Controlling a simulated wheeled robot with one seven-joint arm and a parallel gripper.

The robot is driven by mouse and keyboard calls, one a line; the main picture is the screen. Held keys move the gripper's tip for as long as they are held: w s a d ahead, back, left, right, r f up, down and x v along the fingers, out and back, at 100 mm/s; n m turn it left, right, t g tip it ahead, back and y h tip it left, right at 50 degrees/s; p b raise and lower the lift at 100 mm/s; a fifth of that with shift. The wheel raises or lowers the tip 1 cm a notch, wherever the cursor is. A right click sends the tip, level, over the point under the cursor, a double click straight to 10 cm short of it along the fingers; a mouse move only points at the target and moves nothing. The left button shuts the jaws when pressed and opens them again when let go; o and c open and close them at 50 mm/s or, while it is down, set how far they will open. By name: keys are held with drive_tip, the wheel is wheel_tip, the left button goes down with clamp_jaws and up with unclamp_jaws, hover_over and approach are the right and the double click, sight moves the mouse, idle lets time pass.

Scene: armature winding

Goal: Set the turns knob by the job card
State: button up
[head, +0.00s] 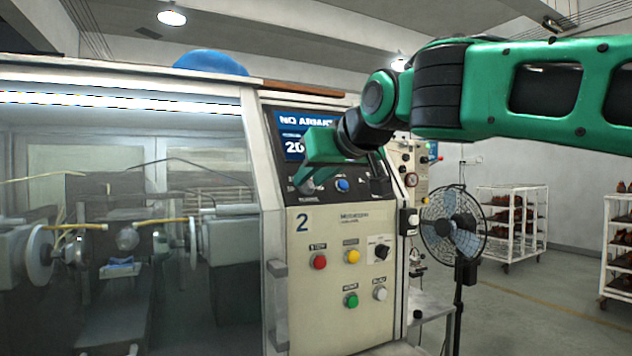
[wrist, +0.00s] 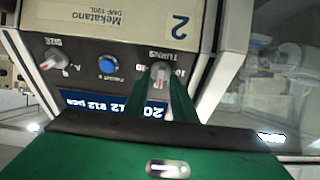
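The turns knob (wrist: 159,80) is a small grey knob under the label TURNS in the wrist view, where the panel appears upside down. My gripper (wrist: 161,88) has its green fingers on both sides of the knob, with little or no gap showing, and looks shut on it. In the head view my gripper (head: 306,184) is at the panel's upper left and hides most of the knob. The knob's exact pointer setting is too small to read. No separate job card can be made out; a blue-and-white display (head: 292,136) shows text, partly covered by my arm.
On the same panel are a blue button (wrist: 108,66) and a size knob (wrist: 50,60). Below are red (head: 319,262), yellow (head: 352,256), green (head: 351,300) and white (head: 380,293) buttons. The glazed winding chamber (head: 130,150) is left; a fan (head: 453,225) stands right.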

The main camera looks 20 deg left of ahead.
drive_tip(key=shift+w+d, duration=0.1)
drive_tip(key=shift+w+d+f+m+t+h, duration=0.1)
drive_tip(key=shift+m+t+h, duration=0.3)
drive_tip(key=shift+m, duration=2.05)
drive_tip(key=shift+d+m+t+h, duration=0.1)
drive_tip(key=shift+m+h, duration=0.5)
drive_tip(key=shift+m, duration=1.85)
